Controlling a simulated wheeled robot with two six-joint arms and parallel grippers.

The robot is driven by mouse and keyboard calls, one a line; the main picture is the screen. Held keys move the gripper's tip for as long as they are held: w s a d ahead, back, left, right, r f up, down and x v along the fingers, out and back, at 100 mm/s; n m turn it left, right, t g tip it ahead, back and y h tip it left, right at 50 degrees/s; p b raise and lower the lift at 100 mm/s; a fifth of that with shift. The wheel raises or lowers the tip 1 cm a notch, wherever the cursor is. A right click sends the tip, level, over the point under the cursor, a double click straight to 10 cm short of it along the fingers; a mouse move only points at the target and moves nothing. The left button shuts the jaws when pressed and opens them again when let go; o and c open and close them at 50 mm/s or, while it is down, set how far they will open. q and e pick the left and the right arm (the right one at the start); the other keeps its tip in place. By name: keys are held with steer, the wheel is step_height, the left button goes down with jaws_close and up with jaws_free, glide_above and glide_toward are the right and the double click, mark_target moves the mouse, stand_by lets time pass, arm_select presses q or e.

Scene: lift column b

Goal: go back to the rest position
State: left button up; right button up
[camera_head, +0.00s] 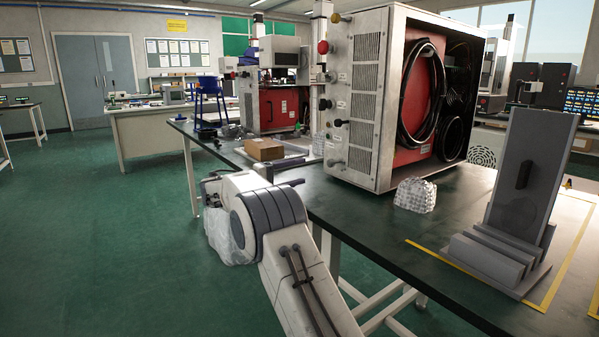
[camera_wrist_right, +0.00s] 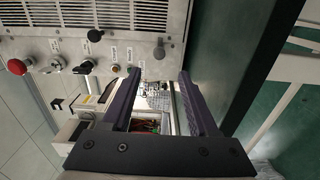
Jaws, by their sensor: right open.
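My right arm comes in from the bottom of the head view, and its gripper (camera_head: 287,172) is partly hidden behind my own wrist near the table's left edge. In the right wrist view the two dark purple-grey fingers of this gripper (camera_wrist_right: 159,78) are apart, with nothing seen held between them. The fingers point along the side of the large grey cabinet. My left gripper is not in view.
The dark table (camera_head: 340,205) runs along my right arm. On it stand the grey cabinet (camera_head: 365,95) with knobs, a bubble-wrapped lump (camera_head: 415,195), a grey stand (camera_head: 528,170) and a cardboard box (camera_head: 264,149). Green floor (camera_head: 110,230) at left is clear.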

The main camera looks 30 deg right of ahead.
steer(key=s+a+f+n+y, duration=0.2)
steer(key=s+a+f+y, duration=0.1)
steer(key=s+a, duration=0.3)
steer(key=s+a+f+n+t+y, duration=0.1)
steer(key=s+a+f+y, duration=0.3)
steer(key=a, duration=0.5)
steer(key=s+a+f+n+y, duration=0.2)
steer(key=s+a+f+y, duration=0.1)
steer(key=s+a, duration=0.3)
steer(key=s+a+f+n+g+y, duration=0.1)
steer(key=s+a+f+y, duration=0.3)
steer(key=s, duration=0.5)
steer(key=s+a+f+g+y, duration=0.1)
steer(key=s+a+f+y, duration=0.1)
steer(key=s+a, duration=0.55)
steer(key=s+a+f+n+g+y, duration=0.1)
steer(key=s+a+f+y, duration=0.2)
steer(key=s, duration=0.8)
step_height(320, 180, up, 38)
steer(key=p, duration=3.8)
steer(key=shift+w+r+m, duration=0.15)
steer(key=shift+w+m, duration=0.05)
steer(key=shift+m, duration=0.1)
